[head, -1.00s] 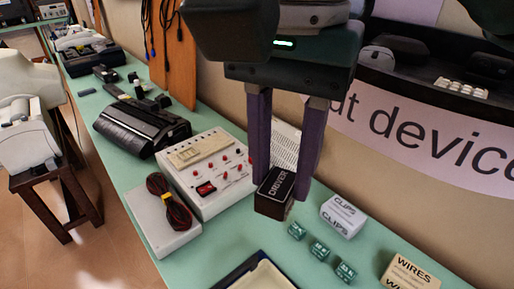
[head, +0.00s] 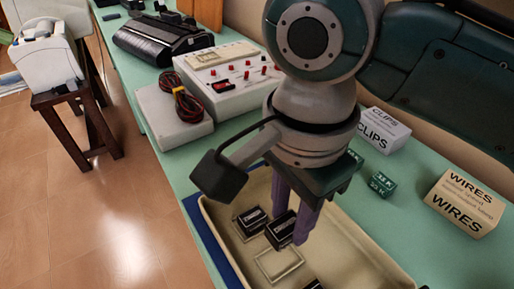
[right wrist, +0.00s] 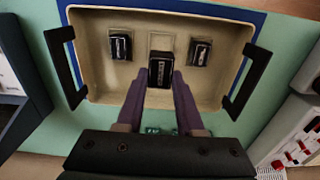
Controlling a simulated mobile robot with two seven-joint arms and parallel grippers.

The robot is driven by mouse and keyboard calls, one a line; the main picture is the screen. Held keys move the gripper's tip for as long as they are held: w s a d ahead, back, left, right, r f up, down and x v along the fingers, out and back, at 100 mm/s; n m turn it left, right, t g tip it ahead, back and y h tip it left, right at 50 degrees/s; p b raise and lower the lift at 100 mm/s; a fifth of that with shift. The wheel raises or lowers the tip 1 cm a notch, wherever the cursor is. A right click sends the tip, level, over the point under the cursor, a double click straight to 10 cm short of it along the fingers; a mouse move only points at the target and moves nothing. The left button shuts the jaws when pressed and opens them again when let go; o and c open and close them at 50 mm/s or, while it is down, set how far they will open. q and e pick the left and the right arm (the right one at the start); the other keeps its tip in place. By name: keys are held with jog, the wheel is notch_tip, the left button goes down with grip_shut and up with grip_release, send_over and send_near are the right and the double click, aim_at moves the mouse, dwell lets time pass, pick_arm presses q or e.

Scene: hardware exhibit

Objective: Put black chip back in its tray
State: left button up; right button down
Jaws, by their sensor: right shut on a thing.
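My right gripper (head: 292,222) has purple fingers and is shut on a black chip (head: 281,229) with a light label. It holds the chip over the cream tray (head: 355,247). In the right wrist view, the held chip (right wrist: 161,69) is between the fingertips (right wrist: 162,84), in front of the middle outlined slot (right wrist: 161,41). That slot also shows, apparently empty, in the head view (head: 279,266). A second black chip (head: 251,221) sits in a slot beside the held one. A third (head: 313,285) is cut off at the bottom edge. My left gripper is not in view.
The tray has dark handles (right wrist: 241,83) and lies on a blue mat (head: 207,238). A CLIPS box (head: 382,129), small green blocks (head: 382,184) and a WIRES box (head: 464,203) stand behind it. A red-knobbed panel (head: 228,84) and a coiled cable (head: 187,103) are at upper left.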

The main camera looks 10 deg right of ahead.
aim_at(289, 223)
notch_tip(289, 223, down, 8)
jog(key=shift+f+b, duration=0.25)
jog(key=shift+b, duration=0.9)
jog(key=c, duration=0.5)
grip_release()
jog(key=shift+f, duration=0.15)
jog(key=shift+c, duration=0.2)
notch_tip(289, 223, up, 12)
jog(key=p, duration=0.4)
jog(key=shift+r, duration=0.2)
jog(key=s+a+f+n+y, duration=0.2)
jog(key=s+n, duration=0.2)
jog(key=n, duration=0.1)
jog(key=s+d+n+t, duration=0.1)
jog(key=s+d+n, duration=0.1)
jog(key=d+n, duration=0.1)
jog(key=s+d+n+t+h, duration=0.1)
jog(key=s+d+n, duration=0.2)
jog(key=d+n, duration=0.1)
jog(key=s+d+n+t, duration=0.1)
jog(key=s+d+n, duration=0.2)
jog(key=d+n, duration=0.1)
jog(key=shift+s+d+r+t+h, duration=0.1)
jog(key=shift+d+r+t+h, duration=0.1)
jog(key=shift+r+t+h, duration=0.15)
